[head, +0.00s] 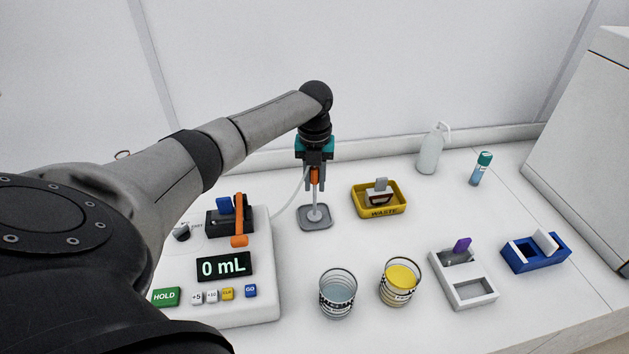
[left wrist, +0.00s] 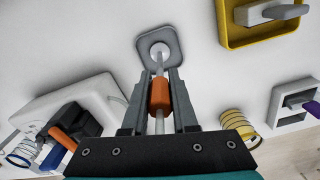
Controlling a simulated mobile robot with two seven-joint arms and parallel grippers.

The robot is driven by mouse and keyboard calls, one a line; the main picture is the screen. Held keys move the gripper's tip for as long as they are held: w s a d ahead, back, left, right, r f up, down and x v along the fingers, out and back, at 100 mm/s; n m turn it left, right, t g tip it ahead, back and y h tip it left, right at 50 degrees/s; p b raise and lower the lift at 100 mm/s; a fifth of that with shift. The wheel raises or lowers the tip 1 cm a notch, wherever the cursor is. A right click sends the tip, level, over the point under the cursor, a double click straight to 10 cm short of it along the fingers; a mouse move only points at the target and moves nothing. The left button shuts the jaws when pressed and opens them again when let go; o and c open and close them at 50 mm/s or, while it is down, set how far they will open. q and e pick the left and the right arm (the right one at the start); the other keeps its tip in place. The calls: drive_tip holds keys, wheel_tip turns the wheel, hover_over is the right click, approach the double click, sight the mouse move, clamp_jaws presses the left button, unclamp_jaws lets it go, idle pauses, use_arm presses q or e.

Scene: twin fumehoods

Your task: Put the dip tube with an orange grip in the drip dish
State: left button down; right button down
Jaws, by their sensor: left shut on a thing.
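The dip tube has an orange grip (head: 315,176), which also shows in the left wrist view (left wrist: 160,97). My left gripper (head: 315,186) is shut on this orange grip and holds the tube upright. The tube's pale lower part (head: 314,200) points down to a round white end over the middle of the grey square drip dish (head: 326,224). The dish's rim also shows in the left wrist view (left wrist: 177,47). I cannot tell whether the tube's end touches the dish floor. My right gripper is not in view.
A yellow waste tray (head: 364,208) stands right of the dish. A white dispenser with a display (head: 224,266) stands left, a thin hose running from it towards the tube. In front are a clear beaker (head: 338,296) and a yellow-filled beaker (head: 399,284). A white holder (head: 474,291) and blue rack (head: 520,258) stand right.

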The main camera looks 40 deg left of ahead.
use_arm(q)
drive_tip(key=c, duration=0.7)
unclamp_jaws()
drive_tip(key=shift+f, duration=0.15)
drive_tip(key=shift+r, duration=0.3)
wheel_tip(320, 180, up, 12)
drive_tip(key=shift+f+p, duration=0.1)
drive_tip(key=shift+p, duration=0.2)
